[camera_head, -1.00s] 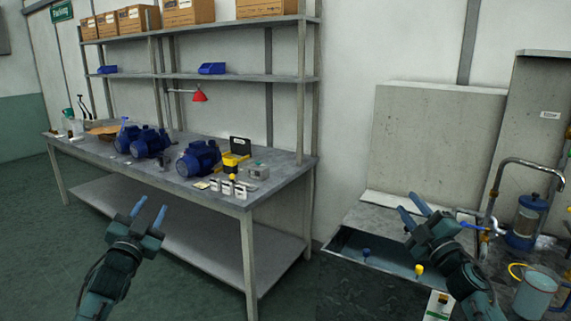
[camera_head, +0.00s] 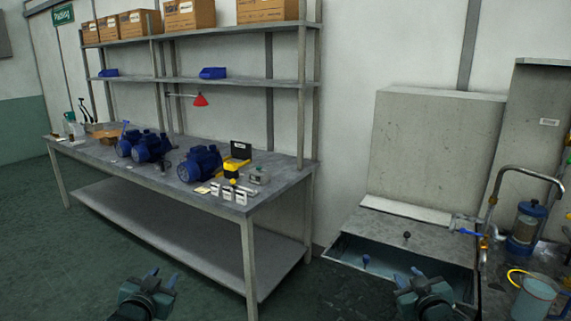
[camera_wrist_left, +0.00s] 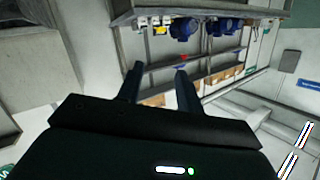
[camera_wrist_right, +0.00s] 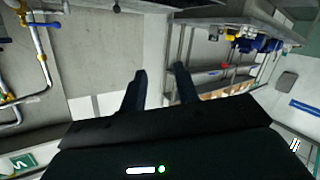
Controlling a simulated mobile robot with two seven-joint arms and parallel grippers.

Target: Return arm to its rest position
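My left gripper (camera_head: 161,279) is low in the head view, over the floor in front of the workbench. Its two fingers stand apart with nothing between them, as the left wrist view (camera_wrist_left: 158,88) also shows. My right gripper (camera_head: 410,278) is low at the right, in front of the sink basin (camera_head: 440,272) in the picture. Its fingers are apart and empty, as the right wrist view (camera_wrist_right: 160,90) also shows. Most of both arms is out of the head view.
At the right are metal pipes (camera_head: 520,172), a blue-handled valve (camera_head: 468,232) and a light-blue bucket (camera_head: 533,298). The floor before the bench is clear.

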